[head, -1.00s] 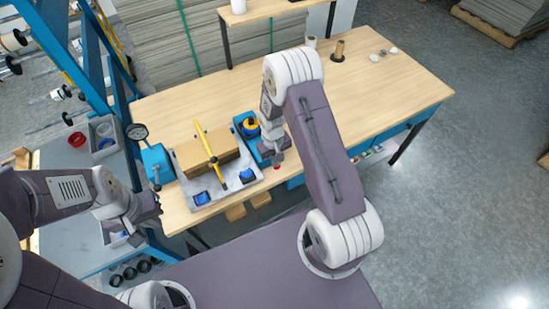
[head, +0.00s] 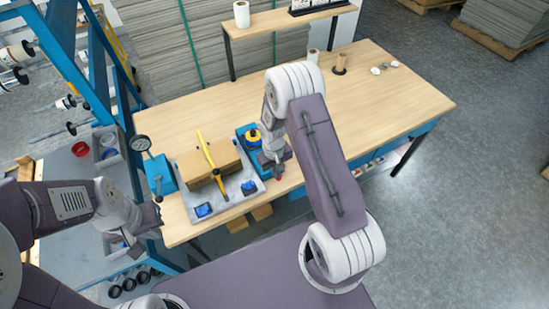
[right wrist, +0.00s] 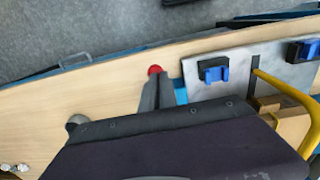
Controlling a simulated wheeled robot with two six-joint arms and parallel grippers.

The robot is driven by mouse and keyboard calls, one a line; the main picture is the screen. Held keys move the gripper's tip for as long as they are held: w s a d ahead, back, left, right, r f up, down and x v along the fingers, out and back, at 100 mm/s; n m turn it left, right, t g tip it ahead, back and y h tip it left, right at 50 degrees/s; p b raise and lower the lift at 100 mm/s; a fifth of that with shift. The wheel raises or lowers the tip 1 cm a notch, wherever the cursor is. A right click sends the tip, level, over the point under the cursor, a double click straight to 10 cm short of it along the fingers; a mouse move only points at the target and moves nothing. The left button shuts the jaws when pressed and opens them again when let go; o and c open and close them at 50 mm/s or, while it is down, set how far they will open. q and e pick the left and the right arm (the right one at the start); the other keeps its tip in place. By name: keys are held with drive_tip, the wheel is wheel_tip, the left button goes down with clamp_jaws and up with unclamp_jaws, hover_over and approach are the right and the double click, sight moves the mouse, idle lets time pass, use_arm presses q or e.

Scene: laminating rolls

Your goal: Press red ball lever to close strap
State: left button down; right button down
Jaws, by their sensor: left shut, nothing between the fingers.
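The red ball (head: 279,178) of the lever is at the front edge of the blue device (head: 246,141), right of the grey plate. In the right wrist view the red ball (right wrist: 155,70) shows just past the tips of my right gripper (right wrist: 154,84). I cannot tell whether they touch. My right gripper (head: 274,166) points down at the ball; its finger gap is unclear. The yellow strap (head: 207,156) crosses a cardboard box (head: 222,160) on the grey plate (head: 228,205). My left gripper (head: 150,222) is shut and empty, left of the table's front corner.
Two blue clips (head: 204,210) sit on the plate's front edge. Small rolls (head: 340,58) stand at the back of the table.

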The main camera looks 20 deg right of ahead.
use_arm(q)
drive_tip(key=shift+w+a+f+b, duration=0.25)
drive_tip(key=shift+w+b, duration=0.2)
drive_tip(key=shift+b, duration=0.35)
use_arm(e)
wheel_tip(320, 180, up, 11)
drive_tip(key=s, duration=0.2)
drive_tip(key=shift+a+f, duration=0.2)
drive_tip(key=shift+a, duration=0.25)
use_arm(q)
drive_tip(key=shift+s+d, duration=0.1)
drive_tip(key=shift+s, duration=0.05)
use_arm(e)
drive_tip(key=shift+s, duration=0.25)
drive_tip(key=shift+w, duration=0.1)
